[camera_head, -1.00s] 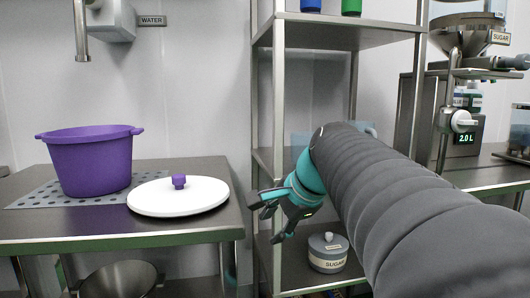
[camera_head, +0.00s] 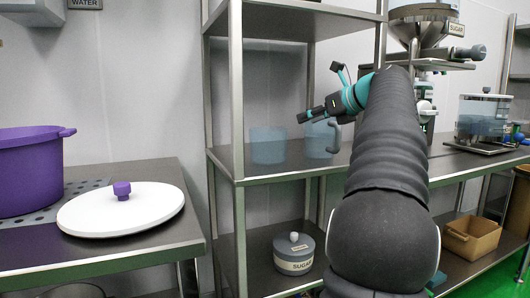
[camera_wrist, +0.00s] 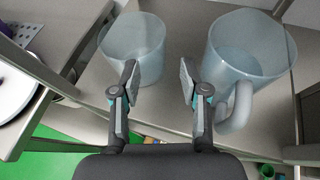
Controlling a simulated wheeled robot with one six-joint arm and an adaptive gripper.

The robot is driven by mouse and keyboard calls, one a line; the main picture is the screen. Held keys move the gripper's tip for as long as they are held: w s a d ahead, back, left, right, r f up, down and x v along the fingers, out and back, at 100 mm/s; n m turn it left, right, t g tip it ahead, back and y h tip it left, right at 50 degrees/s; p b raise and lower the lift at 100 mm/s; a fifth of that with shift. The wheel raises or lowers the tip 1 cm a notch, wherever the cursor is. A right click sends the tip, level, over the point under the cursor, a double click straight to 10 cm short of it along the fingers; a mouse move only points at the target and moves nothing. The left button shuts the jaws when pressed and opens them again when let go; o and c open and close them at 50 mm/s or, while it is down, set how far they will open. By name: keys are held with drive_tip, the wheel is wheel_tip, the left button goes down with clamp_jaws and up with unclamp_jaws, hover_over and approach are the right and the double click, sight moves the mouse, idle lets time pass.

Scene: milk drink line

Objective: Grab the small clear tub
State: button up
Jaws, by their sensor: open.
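The small clear tub (camera_head: 268,146) is a bluish see-through open cup without a handle. It stands upright on the middle shelf, and in the wrist view it is at the upper left (camera_wrist: 134,40). My gripper (camera_head: 319,92) is open and empty, above and in front of the shelf.
A larger clear jug (camera_wrist: 245,62) with a handle stands right of the tub; my gripper partly hides it in the head view (camera_head: 319,143). A shelf post (camera_head: 236,110) rises at the left front. A sugar jar (camera_head: 294,255) is on the shelf below. A white lid (camera_head: 120,212) lies left.

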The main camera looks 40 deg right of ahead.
sight(276, 131)
drive_tip(key=b+x, duration=0.1)
drive_tip(key=x, duration=0.9)
drive_tip(key=shift+w+f, duration=0.15)
clamp_jaws()
